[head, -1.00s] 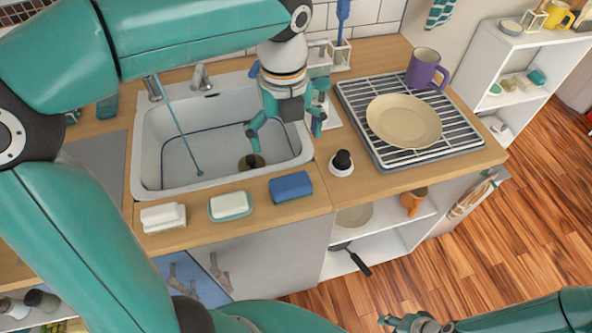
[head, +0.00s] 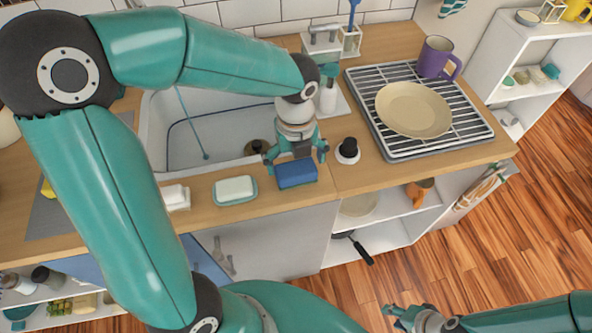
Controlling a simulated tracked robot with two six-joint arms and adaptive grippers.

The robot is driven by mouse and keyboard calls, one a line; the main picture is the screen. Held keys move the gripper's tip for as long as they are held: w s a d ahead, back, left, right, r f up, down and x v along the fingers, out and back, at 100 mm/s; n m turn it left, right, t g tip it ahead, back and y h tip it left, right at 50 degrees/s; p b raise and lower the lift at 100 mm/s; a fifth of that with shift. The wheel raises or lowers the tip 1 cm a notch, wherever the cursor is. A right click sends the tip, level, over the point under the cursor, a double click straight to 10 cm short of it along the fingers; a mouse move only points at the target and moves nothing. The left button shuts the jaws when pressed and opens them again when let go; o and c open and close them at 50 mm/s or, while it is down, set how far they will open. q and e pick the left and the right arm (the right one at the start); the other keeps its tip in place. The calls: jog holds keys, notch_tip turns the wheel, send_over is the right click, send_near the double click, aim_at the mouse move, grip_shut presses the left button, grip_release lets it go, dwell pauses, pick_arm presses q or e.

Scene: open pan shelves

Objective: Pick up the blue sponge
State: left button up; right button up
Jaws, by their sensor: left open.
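The blue sponge (head: 296,174) lies on the wooden counter in front of the sink, near its right front corner. My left gripper (head: 296,163) is open, with its fingers spread to either side of the sponge's far edge. The gripper appears above or just behind the sponge; I cannot tell whether it touches it. My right gripper (head: 402,314) is low at the bottom edge, far from the sponge, in front of the floor. Its fingers are too small and dark to read.
A soap dish with white soap (head: 235,189) sits left of the sponge, and a white block (head: 176,196) further left. A black-topped white bottle (head: 347,151) stands close on the right. A drying rack (head: 400,150) holds a plate (head: 413,109) and a purple mug (head: 435,57).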

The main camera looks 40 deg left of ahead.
aim_at(296, 168)
pick_arm(q)
notch_tip(296, 168, down, 4)
jog(key=shift+r, duration=0.25)
jog(key=c, duration=0.7)
jog(key=shift+r, duration=0.15)
notch_tip(296, 168, up, 20)
jog(key=shift+f+p, duration=0.1)
jog(key=shift+p, duration=0.3)
